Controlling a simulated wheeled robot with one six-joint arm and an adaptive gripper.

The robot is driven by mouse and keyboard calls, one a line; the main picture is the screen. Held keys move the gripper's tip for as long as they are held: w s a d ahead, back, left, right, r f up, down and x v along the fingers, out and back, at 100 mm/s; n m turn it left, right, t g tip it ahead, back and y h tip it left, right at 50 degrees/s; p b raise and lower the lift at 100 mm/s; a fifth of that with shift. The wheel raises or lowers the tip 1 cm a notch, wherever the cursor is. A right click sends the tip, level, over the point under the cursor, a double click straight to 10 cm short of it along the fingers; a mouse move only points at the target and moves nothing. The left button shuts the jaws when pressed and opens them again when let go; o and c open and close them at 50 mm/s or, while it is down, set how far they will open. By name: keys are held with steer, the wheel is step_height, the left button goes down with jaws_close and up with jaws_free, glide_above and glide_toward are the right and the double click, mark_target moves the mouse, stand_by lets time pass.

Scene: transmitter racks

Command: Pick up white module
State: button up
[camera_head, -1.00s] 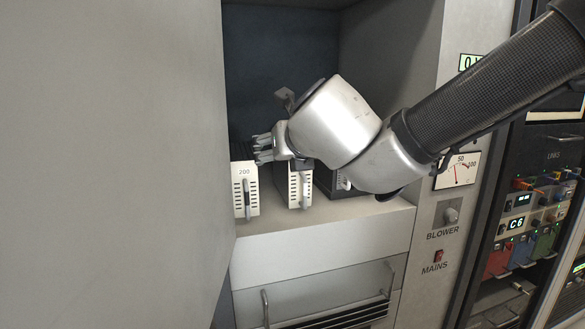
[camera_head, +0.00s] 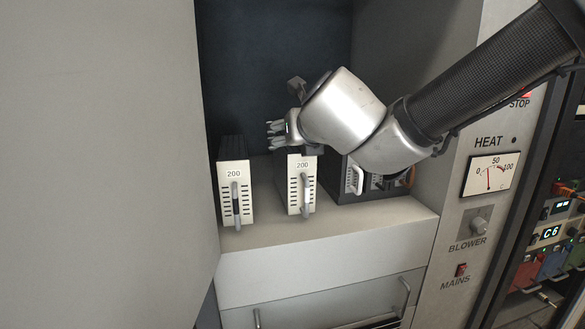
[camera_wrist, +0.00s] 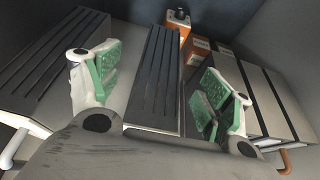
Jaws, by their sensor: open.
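Two modules with white fronts, each marked 200 and fitted with a handle, stand upright on the cabinet shelf. One white module (camera_head: 235,190) is at the left and the other white module (camera_head: 301,190) is in the middle. My gripper (camera_head: 276,134) is above and behind the fronts, near the middle module. In the wrist view my gripper (camera_wrist: 158,92) is open, with green pads on either side of the dark ribbed top of the middle module (camera_wrist: 155,75). I cannot tell whether the pads touch it. The left module's ribbed top (camera_wrist: 50,60) shows at the left.
Orange boxes (camera_wrist: 197,50) sit behind the middle module. The cabinet's left panel (camera_head: 100,160) and right wall (camera_head: 410,190) bound the space. A gap separates the two white modules.

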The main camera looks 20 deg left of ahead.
steer(key=x, duration=0.4)
steer(key=shift+w+f, duration=0.25)
steer(key=shift+f, duration=0.1)
steer(key=shift+c, duration=0.3)
steer(key=shift+d, duration=0.1)
jaws_close()
steer(key=shift+r, duration=0.1)
